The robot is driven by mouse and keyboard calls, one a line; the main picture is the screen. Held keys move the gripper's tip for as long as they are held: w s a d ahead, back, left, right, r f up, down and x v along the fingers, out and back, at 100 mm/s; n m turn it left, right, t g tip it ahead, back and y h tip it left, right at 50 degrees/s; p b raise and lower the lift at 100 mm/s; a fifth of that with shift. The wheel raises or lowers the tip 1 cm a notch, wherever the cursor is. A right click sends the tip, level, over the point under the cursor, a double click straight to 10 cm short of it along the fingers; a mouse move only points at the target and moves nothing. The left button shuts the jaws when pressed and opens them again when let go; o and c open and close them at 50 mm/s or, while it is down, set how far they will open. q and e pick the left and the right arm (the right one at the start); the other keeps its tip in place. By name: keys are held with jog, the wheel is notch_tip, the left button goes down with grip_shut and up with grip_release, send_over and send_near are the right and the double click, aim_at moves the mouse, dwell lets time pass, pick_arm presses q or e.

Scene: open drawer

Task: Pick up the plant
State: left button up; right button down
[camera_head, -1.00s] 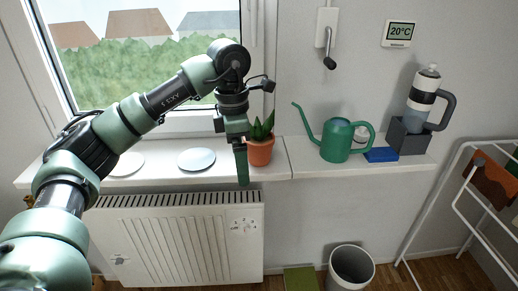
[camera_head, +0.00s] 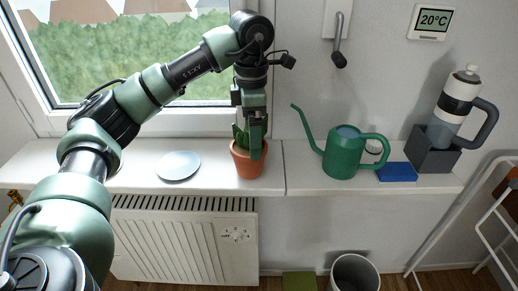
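The plant stands in an orange-brown terracotta pot (camera_head: 244,164) on the white windowsill, left of the seam in the sill. Its green leaves (camera_head: 240,136) are mostly hidden behind my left gripper (camera_head: 254,148). That gripper points down at the plant, with a green finger in front of the pot's right rim. I cannot tell whether the fingers touch the pot or how far apart they are. The pot is upright on the sill. My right gripper is not in view.
A green watering can (camera_head: 342,155) stands right of the plant, with a blue sponge-like block (camera_head: 397,172) and a bottle (camera_head: 455,105) in a grey holder (camera_head: 433,150) beyond. A pale round plate (camera_head: 178,166) lies left. The radiator (camera_head: 185,240) is below; the window is behind.

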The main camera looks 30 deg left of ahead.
aim_at(248, 148)
pick_arm(q)
jog(key=shift+s+f, duration=0.15)
jog(key=shift+f, duration=0.3)
jog(key=shift+s+a+f+p, duration=0.1)
jog(key=shift+s+f+p, duration=0.15)
jog(key=shift+f, duration=0.4)
jog(key=shift+s+a+f+p, duration=0.1)
jog(key=shift+s+f, duration=0.15)
jog(key=shift+f, duration=0.35)
jog(key=f, duration=0.2)
jog(key=shift+w+a+f, duration=0.1)
jog(key=shift+w+f, duration=0.1)
jog(key=shift+f, duration=0.65)
jog(key=c, duration=2)
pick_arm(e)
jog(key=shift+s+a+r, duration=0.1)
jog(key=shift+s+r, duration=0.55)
pick_arm(q)
jog(key=shift+r, duration=0.15)
